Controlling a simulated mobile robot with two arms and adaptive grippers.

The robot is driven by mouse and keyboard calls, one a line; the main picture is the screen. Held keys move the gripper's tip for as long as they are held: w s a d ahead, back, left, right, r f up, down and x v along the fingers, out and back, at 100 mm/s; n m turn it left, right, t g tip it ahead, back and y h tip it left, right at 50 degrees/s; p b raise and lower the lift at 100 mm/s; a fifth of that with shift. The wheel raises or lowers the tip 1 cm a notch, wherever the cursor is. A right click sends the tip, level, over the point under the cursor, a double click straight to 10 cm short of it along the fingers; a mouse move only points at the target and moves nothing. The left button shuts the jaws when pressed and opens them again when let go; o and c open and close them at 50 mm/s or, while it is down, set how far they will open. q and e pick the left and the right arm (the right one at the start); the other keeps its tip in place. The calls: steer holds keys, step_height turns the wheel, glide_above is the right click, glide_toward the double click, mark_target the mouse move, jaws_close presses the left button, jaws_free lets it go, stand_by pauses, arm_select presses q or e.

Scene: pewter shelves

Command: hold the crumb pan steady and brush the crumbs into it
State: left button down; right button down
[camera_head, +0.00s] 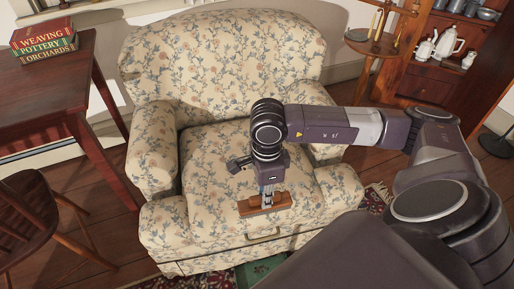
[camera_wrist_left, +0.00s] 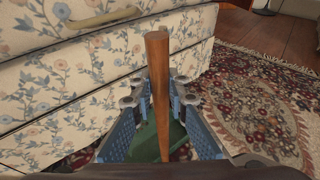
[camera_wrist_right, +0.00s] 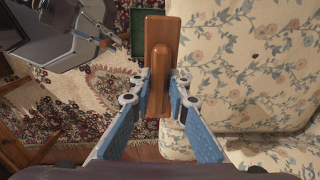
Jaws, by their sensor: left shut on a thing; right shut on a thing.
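My right gripper (camera_head: 267,192) is shut on a wooden brush (camera_head: 280,201) over the front edge of the armchair seat. The brush (camera_wrist_right: 158,35) also shows in the right wrist view; its bristles are hidden. My left gripper (camera_wrist_left: 158,98) is shut on the upright wooden handle (camera_wrist_left: 157,60) of the green crumb pan (camera_wrist_left: 145,140). The pan (camera_head: 262,272) is low in front of the armchair at the bottom of the head view, partly hidden by my arm. I cannot make out crumbs for certain.
The floral armchair (camera_head: 225,50) fills the middle, with a handle (camera_head: 263,235) on its front. A table (camera_head: 45,85) with books (camera_head: 43,40) and a wooden chair (camera_head: 40,220) stand left. A patterned rug (camera_wrist_left: 265,100) lies on the floor. A small round stand (camera_head: 372,42) is behind right.

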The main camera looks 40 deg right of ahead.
steer(key=w+d+f, duration=0.1)
steer(key=w+d, duration=0.3)
steer(key=w, duration=0.8)
steer(key=w+d, duration=0.4)
steer(key=w, duration=0.7)
steer(key=shift+w+f, duration=0.1)
steer(key=shift+f, duration=3)
steer(key=shift+f, duration=0.4)
